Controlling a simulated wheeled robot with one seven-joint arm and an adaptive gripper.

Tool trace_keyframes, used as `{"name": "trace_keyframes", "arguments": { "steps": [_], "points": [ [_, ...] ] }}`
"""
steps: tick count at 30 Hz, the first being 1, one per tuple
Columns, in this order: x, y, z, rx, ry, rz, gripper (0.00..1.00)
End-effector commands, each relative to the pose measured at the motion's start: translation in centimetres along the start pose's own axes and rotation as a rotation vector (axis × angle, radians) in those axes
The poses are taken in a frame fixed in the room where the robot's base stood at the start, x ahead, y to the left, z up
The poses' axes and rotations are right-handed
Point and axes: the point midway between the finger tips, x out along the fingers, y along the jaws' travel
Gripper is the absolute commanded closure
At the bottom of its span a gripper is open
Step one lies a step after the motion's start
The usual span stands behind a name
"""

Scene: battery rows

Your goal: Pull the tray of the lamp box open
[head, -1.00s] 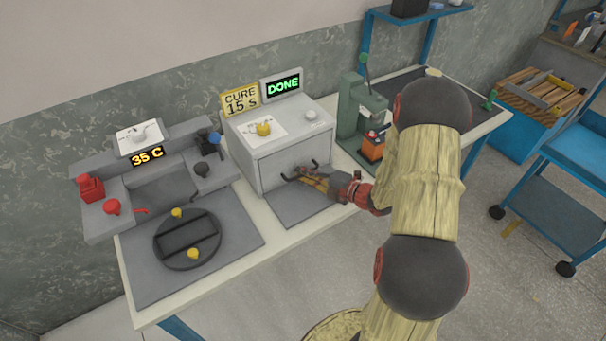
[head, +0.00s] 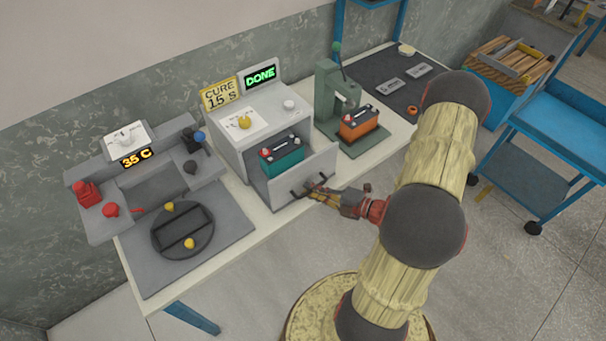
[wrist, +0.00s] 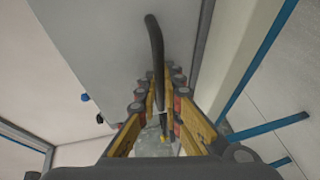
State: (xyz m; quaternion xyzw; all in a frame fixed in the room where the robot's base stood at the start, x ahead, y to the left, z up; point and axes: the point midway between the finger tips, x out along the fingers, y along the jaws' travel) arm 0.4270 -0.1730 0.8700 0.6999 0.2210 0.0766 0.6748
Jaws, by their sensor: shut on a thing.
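The lamp box (head: 232,152) is a pale grey box on the bench, with a yellow knob on top and a green "DONE" display (head: 261,76) behind it. Its tray (head: 322,165) is pulled out toward the front right, and a teal battery (head: 282,156) sits inside. My gripper (head: 312,190) is at the tray's front panel, shut on its dark bar handle (head: 297,192). In the wrist view the handle (wrist: 154,50) runs between the yellow fingers (wrist: 163,110), against the pale front panel (wrist: 100,45).
A green press (head: 328,95) with an orange battery (head: 358,123) stands right of the box. A grey station with a round dark fixture (head: 183,231) is at the left. A blue cart (head: 560,130) stands at the right. Open floor lies in front of the bench.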

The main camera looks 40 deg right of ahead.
Motion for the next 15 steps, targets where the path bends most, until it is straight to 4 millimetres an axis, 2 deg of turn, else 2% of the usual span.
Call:
{"name": "trace_keyframes", "arguments": {
  "steps": [6,15],
  "points": [
    [-1.4,-0.3,-0.6,0.002,0.000,-0.001,1.00],
    [-1.6,-0.5,-0.7,0.001,0.000,-0.001,1.00]
  ]
}}
